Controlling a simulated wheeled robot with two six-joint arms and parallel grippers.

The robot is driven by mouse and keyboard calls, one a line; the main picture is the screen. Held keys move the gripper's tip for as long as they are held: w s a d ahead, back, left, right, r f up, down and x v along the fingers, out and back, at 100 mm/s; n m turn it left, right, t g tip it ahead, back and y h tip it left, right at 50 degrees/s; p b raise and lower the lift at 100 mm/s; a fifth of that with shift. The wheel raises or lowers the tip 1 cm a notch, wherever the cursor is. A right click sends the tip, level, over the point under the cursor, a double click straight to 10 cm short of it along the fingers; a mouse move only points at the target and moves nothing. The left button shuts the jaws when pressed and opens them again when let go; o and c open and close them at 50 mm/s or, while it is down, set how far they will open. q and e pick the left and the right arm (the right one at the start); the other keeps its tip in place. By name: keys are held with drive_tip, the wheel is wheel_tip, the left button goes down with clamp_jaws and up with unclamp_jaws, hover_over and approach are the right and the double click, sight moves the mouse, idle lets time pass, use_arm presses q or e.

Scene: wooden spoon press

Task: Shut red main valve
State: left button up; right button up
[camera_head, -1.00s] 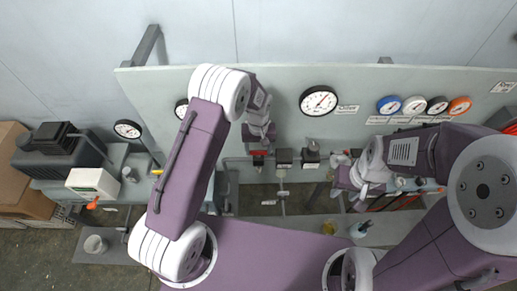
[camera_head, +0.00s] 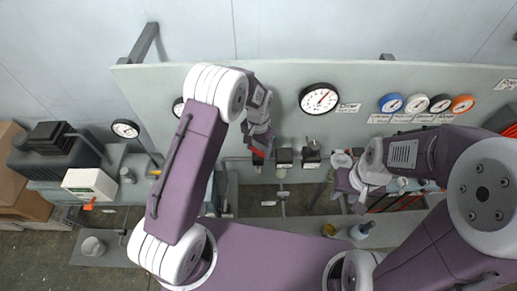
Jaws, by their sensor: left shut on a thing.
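The red main valve (camera_head: 257,158) is a small red piece on the pipe below the grey gauge panel, in the middle of the head view. My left gripper (camera_head: 260,147) reaches down over it and is shut on it, covering most of it. Only a bit of red shows under the fingers, so the handle's angle is hard to tell. My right gripper (camera_head: 358,198) hangs to the right, below the panel, away from the red valve. Its fingers are too small and cluttered to read.
Two dark valves (camera_head: 284,157) (camera_head: 311,153) sit just right of the red one on the same pipe. A large gauge (camera_head: 319,98) and several coloured-rim gauges (camera_head: 391,103) are on the panel. A white box (camera_head: 90,185) and a dark machine (camera_head: 50,152) stand at left.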

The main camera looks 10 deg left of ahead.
use_arm(q)
drive_tip(key=shift+r+m, duration=0.1)
drive_tip(key=shift+m, duration=0.6)
drive_tip(key=o, duration=1.3)
drive_tip(key=shift+c, duration=0.2)
drive_tip(key=shift+o, duration=0.5)
drive_tip(key=shift+s+a, duration=0.1)
drive_tip(key=shift+s, duration=0.1)
drive_tip(key=shift+r, duration=0.1)
